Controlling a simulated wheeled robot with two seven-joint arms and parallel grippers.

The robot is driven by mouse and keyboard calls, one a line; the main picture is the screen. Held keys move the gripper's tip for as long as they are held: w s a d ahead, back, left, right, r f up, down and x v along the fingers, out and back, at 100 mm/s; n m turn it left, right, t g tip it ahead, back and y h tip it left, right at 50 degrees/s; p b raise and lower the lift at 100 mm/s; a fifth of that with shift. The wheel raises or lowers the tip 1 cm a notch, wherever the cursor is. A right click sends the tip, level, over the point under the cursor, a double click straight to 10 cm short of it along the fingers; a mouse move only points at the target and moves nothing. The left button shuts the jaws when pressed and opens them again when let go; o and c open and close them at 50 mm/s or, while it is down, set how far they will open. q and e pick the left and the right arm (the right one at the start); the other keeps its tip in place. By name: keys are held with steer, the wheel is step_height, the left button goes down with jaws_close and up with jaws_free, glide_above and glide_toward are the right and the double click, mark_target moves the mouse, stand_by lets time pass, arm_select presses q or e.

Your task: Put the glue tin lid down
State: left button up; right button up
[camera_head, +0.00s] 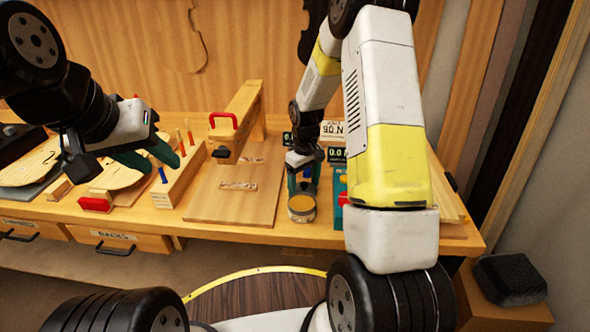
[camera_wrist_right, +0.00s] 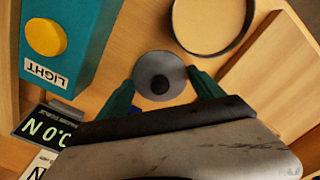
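The glue tin (camera_head: 302,208) stands on the bench near its front edge. In the right wrist view the tin (camera_wrist_right: 210,24) is uncovered and shows tan contents. The lid (camera_wrist_right: 150,64), a grey disc with a dark knob, appears lying on the bench beside the tin. My right gripper (camera_head: 304,178) is behind the tin, low over the bench. Its fingers (camera_wrist_right: 161,80) are spread on either side of the lid, with the knob between them and not gripped. The lid is not clear in the head view. My left gripper (camera_head: 150,155) is open and empty above the left part of the bench.
A teal box with a yellow button labelled LIGHT (camera_wrist_right: 70,40) stands close to the lid. Small number displays (camera_head: 337,155) are behind it. A wooden board (camera_head: 235,195) lies left of the tin. A peg block (camera_head: 180,175) stands below my left gripper.

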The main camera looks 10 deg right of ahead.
steer(key=o, duration=0.4)
step_height(320, 180, up, 12)
step_height(320, 180, up, 8)
steer(key=r+m+t, duration=0.1)
steer(key=t, duration=0.1)
glide_above(304, 183)
steer(key=s, duration=0.5)
steer(key=s+a+r+m+t+y, duration=0.1)
steer(key=s+r, duration=0.3)
steer(key=s, duration=0.5)
steer(key=s+a+r+m+t+y, duration=0.1)
steer(key=s+r+m+t, duration=0.2)
steer(key=s, duration=0.7)
steer(key=shift+s+r, duration=0.15)
steer(key=shift+r, duration=0.8)
steer(key=shift+a, duration=0.1)
